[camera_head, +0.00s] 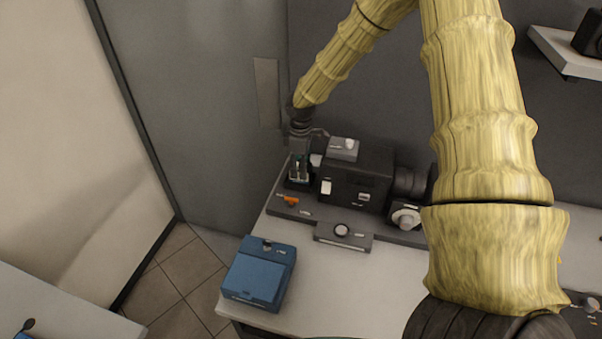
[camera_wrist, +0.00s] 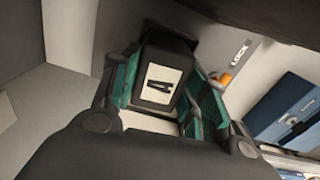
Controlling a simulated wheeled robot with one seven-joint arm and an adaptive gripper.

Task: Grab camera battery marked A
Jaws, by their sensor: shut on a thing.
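The camera battery marked A (camera_wrist: 150,96) is a dark block with a pale label, seen close up in the wrist view. The label carries a black letter that reads as a tilted A. My gripper (camera_wrist: 164,92) has a green-padded finger on either side of the battery and is shut on it. In the head view my gripper (camera_head: 298,170) points down at the left end of a dark camera (camera_head: 352,182). The battery is mostly hidden there by the fingers. I cannot tell whether it still touches the camera or its base plate.
An orange lever (camera_head: 289,199) is just in front of my gripper on the dark base plate (camera_head: 320,218); it also shows beside LOCK lettering in the wrist view (camera_wrist: 223,78). A blue case (camera_head: 260,272) stands at the table's front left. White table (camera_head: 305,300) is clear right of it.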

